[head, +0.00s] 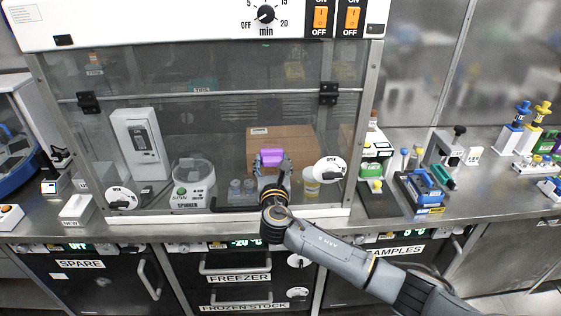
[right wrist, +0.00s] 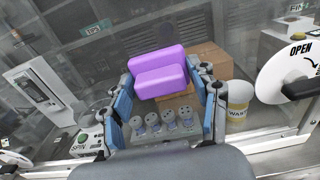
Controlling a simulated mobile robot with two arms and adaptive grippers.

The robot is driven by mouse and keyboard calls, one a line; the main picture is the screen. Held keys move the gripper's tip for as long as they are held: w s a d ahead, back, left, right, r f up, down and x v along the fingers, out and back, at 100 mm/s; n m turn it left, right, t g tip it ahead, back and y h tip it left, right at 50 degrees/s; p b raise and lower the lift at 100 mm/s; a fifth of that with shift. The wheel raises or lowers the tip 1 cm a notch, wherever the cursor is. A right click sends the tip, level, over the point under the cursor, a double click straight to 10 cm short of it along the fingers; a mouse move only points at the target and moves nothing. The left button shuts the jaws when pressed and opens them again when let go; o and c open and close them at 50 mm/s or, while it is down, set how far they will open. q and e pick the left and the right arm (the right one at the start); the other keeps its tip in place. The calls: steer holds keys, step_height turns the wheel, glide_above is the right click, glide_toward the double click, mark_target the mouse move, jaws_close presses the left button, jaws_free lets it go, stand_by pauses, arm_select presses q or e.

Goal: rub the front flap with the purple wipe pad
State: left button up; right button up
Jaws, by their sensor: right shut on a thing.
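The front flap (head: 222,136) is the large clear pane of the hood, hanging down in its metal frame, with things showing through it. My right gripper (head: 272,162) is in front of its lower right part. It is shut on the purple wipe pad (head: 270,157). In the right wrist view the purple wipe pad (right wrist: 158,72) sits between the two blue-lined fingers of my right gripper (right wrist: 164,100), its stepped block facing ahead. The pad is at or close to the pane; I cannot tell whether it touches. My left gripper is not in view.
Behind the pane are a cardboard box (head: 295,140), a spinner (head: 193,183), several small vials and a waste jar (head: 311,184). Round OPEN discs (head: 330,170) sit at the pane's lower corners. Racks and a blue-handled device (head: 420,190) stand on the bench at right.

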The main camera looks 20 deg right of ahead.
mark_target(306, 152)
steer(key=shift+w+a, duration=0.1)
steer(key=shift+a, duration=0.25)
steer(key=shift+r, duration=0.15)
steer(key=shift+d+r+p, duration=0.1)
steer(key=shift+r+p, duration=0.15)
steer(key=shift+p, duration=0.3)
steer(key=shift+s+d+p, duration=0.3)
steer(key=shift+d+p, duration=0.25)
steer(key=shift+d, duration=0.4)
steer(key=shift+s+d+f+p, duration=0.1)
steer(key=shift+s+d+p, duration=0.35)
steer(key=shift+d, duration=0.85)
steer(key=shift+s+d+r+p, duration=0.1)
steer(key=shift+s+d+p, duration=0.3)
steer(key=shift+d, duration=0.95)
steer(key=shift+s+d+f+p, duration=0.1)
steer(key=shift+s+d+p, duration=0.3)
steer(key=shift+d, duration=0.9)
steer(key=shift+w+a, duration=0.55)
steer(key=shift+a, duration=1.1)
steer(key=shift+w+a, duration=0.5)
steer(key=shift+a, duration=1.15)
steer(key=shift+w+a, duration=0.55)
steer(key=shift+a, duration=1.1)
